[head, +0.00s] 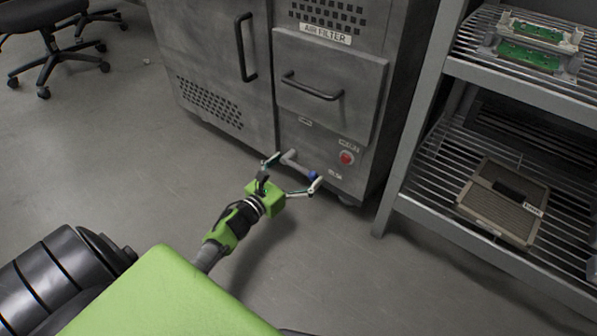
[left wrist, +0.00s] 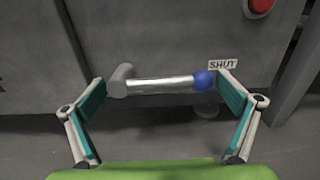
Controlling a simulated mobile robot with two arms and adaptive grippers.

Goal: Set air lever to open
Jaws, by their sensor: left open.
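The air lever (head: 298,164) is a grey bar with a blue ball tip, low on the front of the grey machine. In the left wrist view the lever (left wrist: 160,86) lies about level, its pivot at left and its blue ball at right. The ball is beside a label reading SHUT (left wrist: 222,64). My left gripper (head: 291,172) is open in front of the lever. In the left wrist view its fingers (left wrist: 162,104) stand on either side of the lever, one near the pivot and one near the ball. I cannot tell whether they touch it. The right gripper is not in view.
A red button (head: 346,157) is above and right of the lever. The AIR FILTER drawer (head: 328,85) with a black handle is above. A metal rack (head: 450,200) stands at right, holding a brown case (head: 503,200). The floor at left is clear near the machine.

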